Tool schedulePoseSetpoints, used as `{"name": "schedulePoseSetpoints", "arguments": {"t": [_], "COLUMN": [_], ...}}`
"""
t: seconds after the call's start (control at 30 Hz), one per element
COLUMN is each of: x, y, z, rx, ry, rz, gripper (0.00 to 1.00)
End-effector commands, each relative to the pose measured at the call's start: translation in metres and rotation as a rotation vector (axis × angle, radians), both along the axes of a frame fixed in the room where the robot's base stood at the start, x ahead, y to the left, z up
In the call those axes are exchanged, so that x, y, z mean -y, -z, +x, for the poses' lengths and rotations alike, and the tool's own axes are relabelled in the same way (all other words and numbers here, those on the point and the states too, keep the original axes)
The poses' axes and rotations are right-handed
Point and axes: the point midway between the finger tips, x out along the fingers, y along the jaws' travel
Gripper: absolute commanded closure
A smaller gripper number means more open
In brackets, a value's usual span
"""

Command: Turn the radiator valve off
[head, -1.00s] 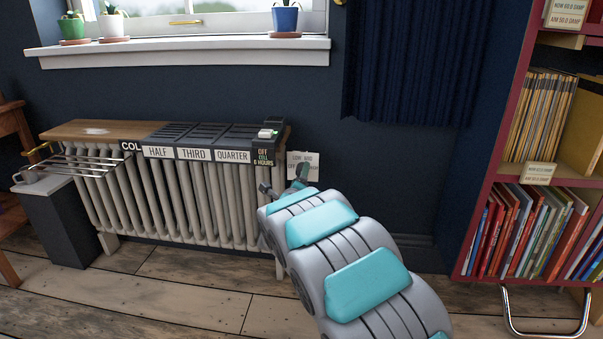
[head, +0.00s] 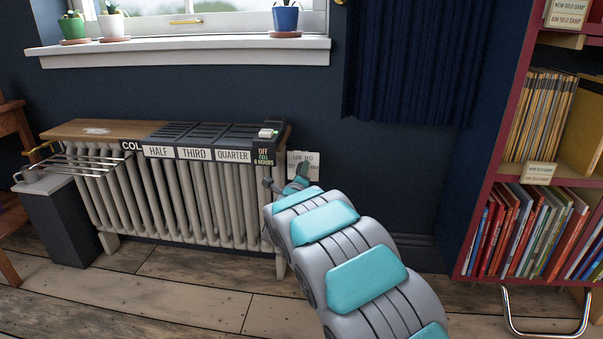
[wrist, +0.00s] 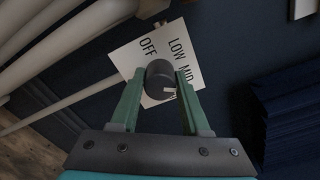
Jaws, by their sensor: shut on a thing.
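The radiator (head: 180,195) stands against the dark blue wall under the window. In the wrist view, the dark round valve knob (wrist: 160,82) with a pale pointer mark sits in front of a white label plate (wrist: 130,57) reading OFF, LOW and MID. My gripper (wrist: 161,88) has its two green fingers on either side of the knob and is shut on it. The pale mark is at the knob's lower right in the wrist view. In the head view, my arm hides the knob, and the label plate (head: 311,158) shows just past my gripper (head: 287,182).
A dark unit with labelled sections (head: 215,140) lies on the radiator top. A wire rack (head: 75,165) is at the left. A red bookshelf (head: 487,190) stands at the right. Pipes (wrist: 75,40) run close by in the wrist view. Floor between is clear.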

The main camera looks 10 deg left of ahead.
Motion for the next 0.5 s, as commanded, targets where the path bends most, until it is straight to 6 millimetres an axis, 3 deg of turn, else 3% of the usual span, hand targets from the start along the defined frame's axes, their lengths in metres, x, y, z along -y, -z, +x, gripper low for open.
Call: {"name": "schedulePoseSetpoints", "arguments": {"t": [0.03,0.27,0.5], "x": [-0.0002,-0.0002,-0.0003], "y": [0.0005,0.0008,0.0010], "z": [-0.0001,-0.0001,-0.0002], "rx": [-0.001,-0.001,-0.002], "ry": [-0.001,-0.001,-0.001], "rz": [0.000,0.000,-0.005], "gripper": [0.73,0.98,1.00]}}
